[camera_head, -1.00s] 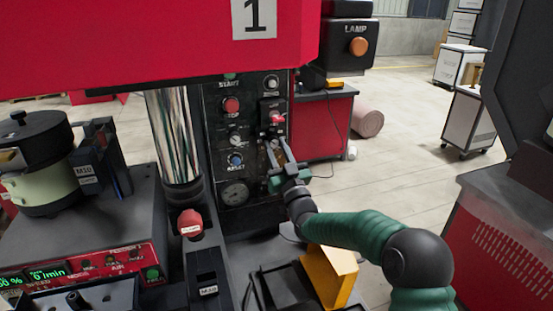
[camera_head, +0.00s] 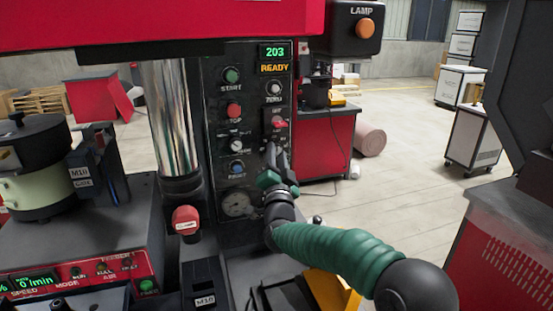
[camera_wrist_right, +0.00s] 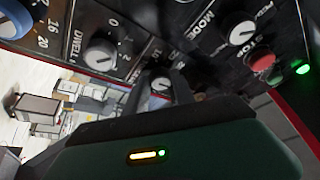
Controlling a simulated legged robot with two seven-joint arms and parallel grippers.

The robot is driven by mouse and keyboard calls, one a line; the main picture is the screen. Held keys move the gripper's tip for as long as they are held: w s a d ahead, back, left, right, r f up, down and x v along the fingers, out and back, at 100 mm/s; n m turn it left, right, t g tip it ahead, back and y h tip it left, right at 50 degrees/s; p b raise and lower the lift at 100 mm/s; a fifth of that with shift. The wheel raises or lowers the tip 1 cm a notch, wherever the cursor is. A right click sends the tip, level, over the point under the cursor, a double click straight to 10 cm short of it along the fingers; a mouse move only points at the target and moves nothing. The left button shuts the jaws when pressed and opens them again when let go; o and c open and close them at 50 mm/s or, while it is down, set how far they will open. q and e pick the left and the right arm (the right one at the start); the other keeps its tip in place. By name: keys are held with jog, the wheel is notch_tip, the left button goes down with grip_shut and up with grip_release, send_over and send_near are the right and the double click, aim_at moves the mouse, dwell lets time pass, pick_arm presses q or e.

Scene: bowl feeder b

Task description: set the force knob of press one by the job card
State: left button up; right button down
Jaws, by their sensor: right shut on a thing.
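Press one has a dark control panel (camera_head: 222,140) with round knobs and buttons. Its display (camera_head: 273,52) reads 203, with READY below. My right gripper (camera_head: 271,155) is at the lower right of the panel, below a red switch (camera_head: 279,123). It is shut on a knob (camera_wrist_right: 160,83), seen between the dark fingers in the right wrist view. That knob's label and pointer cannot be read, so I cannot confirm it is the force knob. A DWELL knob (camera_wrist_right: 101,55) and a MODE knob (camera_wrist_right: 242,33) are nearby. I cannot make out a job card. My left gripper is not in view.
A bowl feeder (camera_head: 38,165) is at the left. A yellow part (camera_head: 328,292) lies below my forearm. A lamp box (camera_head: 345,28) overhangs at upper right.

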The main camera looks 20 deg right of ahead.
jog(key=shift+f+m, duration=0.3)
jog(key=shift+m, duration=0.1)
jog(key=c, duration=1.4)
grip_release()
jog(key=o, duration=0.3)
jog(key=shift+r, duration=0.1)
jog(key=shift+o, duration=0.2)
jog(key=shift+r, duration=0.1)
